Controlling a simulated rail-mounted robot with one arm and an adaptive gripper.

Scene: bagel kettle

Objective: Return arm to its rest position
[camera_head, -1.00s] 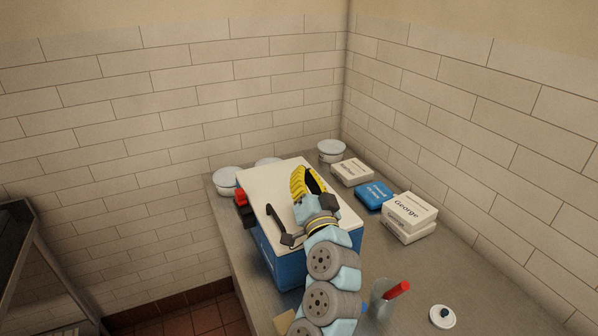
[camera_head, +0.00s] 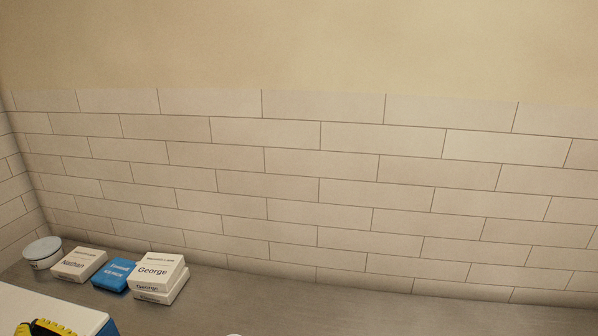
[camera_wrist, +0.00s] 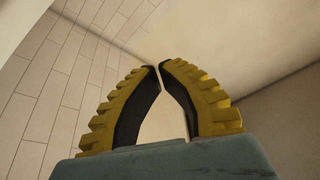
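My gripper (camera_wrist: 158,68) has yellow ridged fingers with black inner pads. In the wrist view the fingertips meet or nearly meet at the top, with an empty gap lower down between the curved fingers. Nothing is held. In the head view only a yellow part of the gripper (camera_head: 45,328) shows at the bottom left edge, in front of the white top of a blue box (camera_head: 85,318). The rest of my arm is out of view. The wrist view faces tiled wall and plain upper surfaces, with no object near the fingers.
Along the wall on the metal counter (camera_head: 290,305) stand a white lidded pot (camera_head: 43,253), a white box (camera_head: 79,265), a blue box (camera_head: 114,275) and two stacked white boxes (camera_head: 157,272) labelled George. The visible counter to their right is mostly clear. A tiled wall (camera_head: 330,190) rises behind.

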